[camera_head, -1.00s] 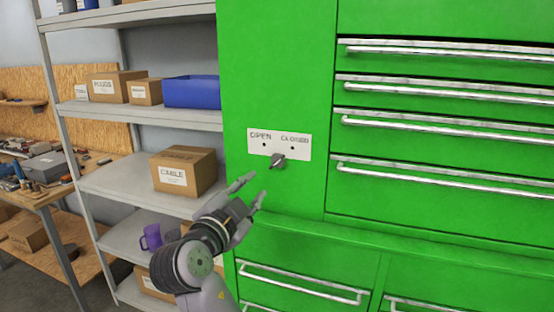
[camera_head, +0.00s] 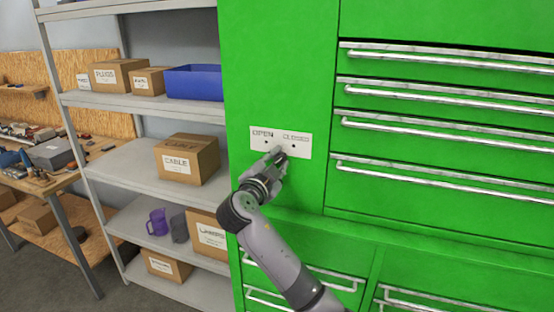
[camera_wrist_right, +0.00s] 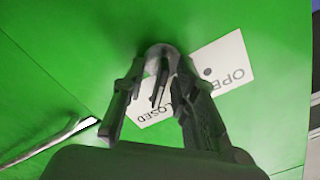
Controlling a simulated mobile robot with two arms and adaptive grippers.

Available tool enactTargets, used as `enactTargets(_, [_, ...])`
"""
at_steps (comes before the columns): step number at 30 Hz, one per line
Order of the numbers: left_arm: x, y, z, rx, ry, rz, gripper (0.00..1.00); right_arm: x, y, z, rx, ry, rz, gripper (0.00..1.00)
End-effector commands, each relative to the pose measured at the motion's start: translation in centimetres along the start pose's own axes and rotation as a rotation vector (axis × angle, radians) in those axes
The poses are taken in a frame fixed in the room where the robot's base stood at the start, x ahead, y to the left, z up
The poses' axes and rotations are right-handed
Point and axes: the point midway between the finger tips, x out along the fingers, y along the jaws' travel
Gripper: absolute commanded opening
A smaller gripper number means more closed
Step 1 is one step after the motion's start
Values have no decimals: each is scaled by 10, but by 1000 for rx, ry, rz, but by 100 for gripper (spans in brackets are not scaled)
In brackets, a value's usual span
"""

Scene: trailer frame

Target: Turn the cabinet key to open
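The green cabinet (camera_head: 280,60) has a white plate (camera_head: 262,141) marked OPEN on the left and CLOSED on the right, with a dark dot under each word. The key is at the plate's lower edge, mostly hidden by my right gripper (camera_head: 277,157) in the head view. In the right wrist view, the key (camera_wrist_right: 160,85) and its round metal lock show between the two fingers of my right gripper (camera_wrist_right: 161,64). The fingers stand apart on either side of the key, with small gaps visible. Which mark the key points to is unclear. My left gripper is out of view.
A grey shelf (camera_head: 135,172) with boxes, a blue bin (camera_head: 194,82) and a purple mug (camera_head: 157,221) stands to the left.

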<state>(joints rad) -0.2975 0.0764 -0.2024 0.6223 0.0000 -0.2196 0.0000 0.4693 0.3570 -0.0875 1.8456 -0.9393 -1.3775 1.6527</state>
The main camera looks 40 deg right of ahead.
Motion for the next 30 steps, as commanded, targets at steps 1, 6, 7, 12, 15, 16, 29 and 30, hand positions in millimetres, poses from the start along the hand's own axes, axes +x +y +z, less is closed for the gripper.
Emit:
enactTargets(1, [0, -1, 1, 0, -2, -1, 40, 0, 0, 0, 0, 0, 0, 27])
enactTargets(6, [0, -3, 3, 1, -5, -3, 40, 0, 0, 0, 0, 0, 0, 22])
enactTargets(7, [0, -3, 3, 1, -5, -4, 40, 0, 0, 0, 0, 0, 0, 20])
enactTargets(12, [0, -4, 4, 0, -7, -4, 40, 0, 0, 0, 0, 0, 0, 9])
enactTargets(15, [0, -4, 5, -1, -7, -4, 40, 0, 0, 0, 0, 0, 1, 2])
enactTargets(16, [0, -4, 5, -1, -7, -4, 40, 0, 0, 0, 0, 0, 1, 0])
enactTargets(29, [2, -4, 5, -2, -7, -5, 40, 0, 1, 1, -9, 0, 2, 0])
enactTargets(30, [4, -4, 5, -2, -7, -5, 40, 0, 1, 1, -16, -1, 2, 0])
